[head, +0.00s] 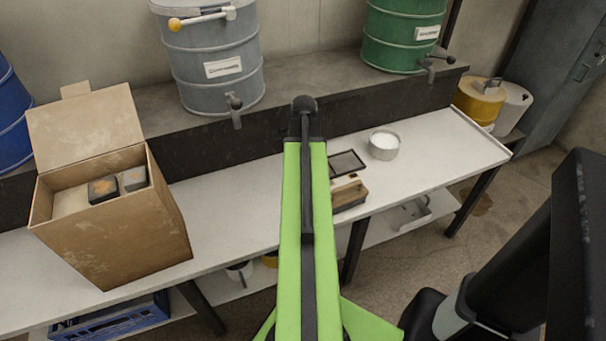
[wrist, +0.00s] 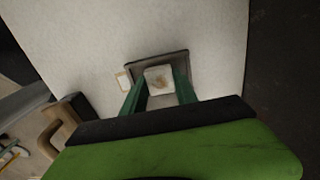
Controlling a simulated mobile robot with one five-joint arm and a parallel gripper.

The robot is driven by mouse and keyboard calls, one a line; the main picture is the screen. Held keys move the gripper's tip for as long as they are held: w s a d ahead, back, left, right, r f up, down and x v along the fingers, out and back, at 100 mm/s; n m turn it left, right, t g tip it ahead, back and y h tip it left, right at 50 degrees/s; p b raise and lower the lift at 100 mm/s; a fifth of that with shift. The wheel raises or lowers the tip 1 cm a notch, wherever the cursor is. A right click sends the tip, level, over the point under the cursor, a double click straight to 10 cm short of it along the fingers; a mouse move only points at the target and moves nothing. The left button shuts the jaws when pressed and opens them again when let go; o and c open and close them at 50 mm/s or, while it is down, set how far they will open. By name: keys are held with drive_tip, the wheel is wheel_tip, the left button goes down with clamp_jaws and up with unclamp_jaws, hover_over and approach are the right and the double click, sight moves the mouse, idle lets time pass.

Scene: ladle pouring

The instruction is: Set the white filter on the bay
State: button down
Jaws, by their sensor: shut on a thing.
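The white filter (wrist: 158,74) is a small pale square block with a brownish mark on its top. In the wrist view my gripper (wrist: 160,84) is shut on it, one green finger on each side. The bay is a dark-rimmed rectangle (wrist: 148,62) on the white bench, and the filter appears over it in this view. I cannot tell whether the filter touches the bay. The bay (head: 347,163) also shows in the head view, right of my green arm. My fingers and the filter are hidden there.
A wooden block (head: 349,194) lies in front of the bay, and a metal bowl with white contents (head: 383,146) stands to its right. A cardboard box (head: 120,220) stands at the left. Grey (head: 210,60) and green (head: 402,38) drums with taps stand behind the bench.

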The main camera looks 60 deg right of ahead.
drive_tip(key=shift+f, duration=0.3)
drive_tip(key=c, duration=1.2)
unclamp_jaws()
drive_tip(key=shift+c, duration=0.2)
drive_tip(key=shift+r, duration=0.1)
wheel_tip(320, 180, up, 12)
drive_tip(key=p, duration=1.2)
drive_tip(key=shift+r+p, duration=0.2)
drive_tip(key=shift+p, duration=0.15)
drive_tip(key=shift+f, duration=0.1)
